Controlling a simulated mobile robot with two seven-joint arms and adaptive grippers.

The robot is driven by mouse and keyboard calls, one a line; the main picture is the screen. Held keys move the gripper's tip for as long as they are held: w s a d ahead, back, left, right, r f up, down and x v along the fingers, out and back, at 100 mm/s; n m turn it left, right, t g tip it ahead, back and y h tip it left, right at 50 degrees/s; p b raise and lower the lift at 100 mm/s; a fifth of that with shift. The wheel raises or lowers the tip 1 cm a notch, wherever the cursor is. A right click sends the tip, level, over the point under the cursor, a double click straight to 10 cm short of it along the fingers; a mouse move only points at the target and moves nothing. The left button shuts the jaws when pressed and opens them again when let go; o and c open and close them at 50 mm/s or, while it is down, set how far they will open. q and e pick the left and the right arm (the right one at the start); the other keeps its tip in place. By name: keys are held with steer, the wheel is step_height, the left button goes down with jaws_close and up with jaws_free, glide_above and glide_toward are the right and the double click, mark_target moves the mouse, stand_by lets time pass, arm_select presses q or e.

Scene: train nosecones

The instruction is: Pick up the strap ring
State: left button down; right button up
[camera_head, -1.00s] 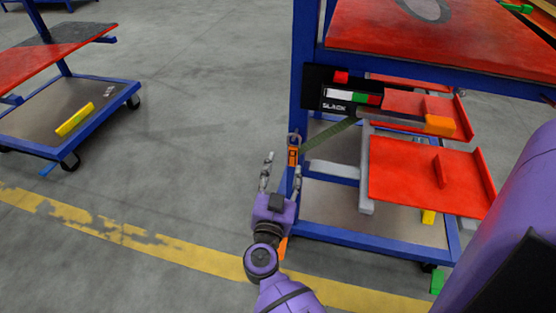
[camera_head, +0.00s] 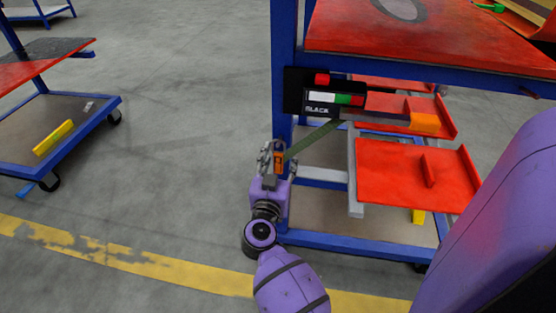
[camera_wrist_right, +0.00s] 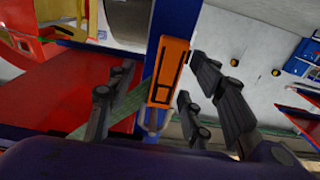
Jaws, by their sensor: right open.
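The strap ring's orange body (camera_head: 279,161) hangs upright at the blue post of the cart, at the lower end of a green strap (camera_head: 313,139). It also shows in the right wrist view as an orange piece (camera_wrist_right: 168,72) with a dark slot, at the middle. My right gripper (camera_head: 278,166) is open, with its fingers on either side of the orange body. In the wrist view, the dark fingers (camera_wrist_right: 163,82) stand left and right of it, with gaps showing. My left gripper is out of view.
The blue cart post (camera_head: 284,75) is right behind the orange body. A black panel (camera_head: 297,92) and red shelves (camera_head: 400,175) are to the right. Another cart (camera_head: 107,105) stands at left, with open grey floor between.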

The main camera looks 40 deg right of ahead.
jaws_close()
stand_by(0.4)
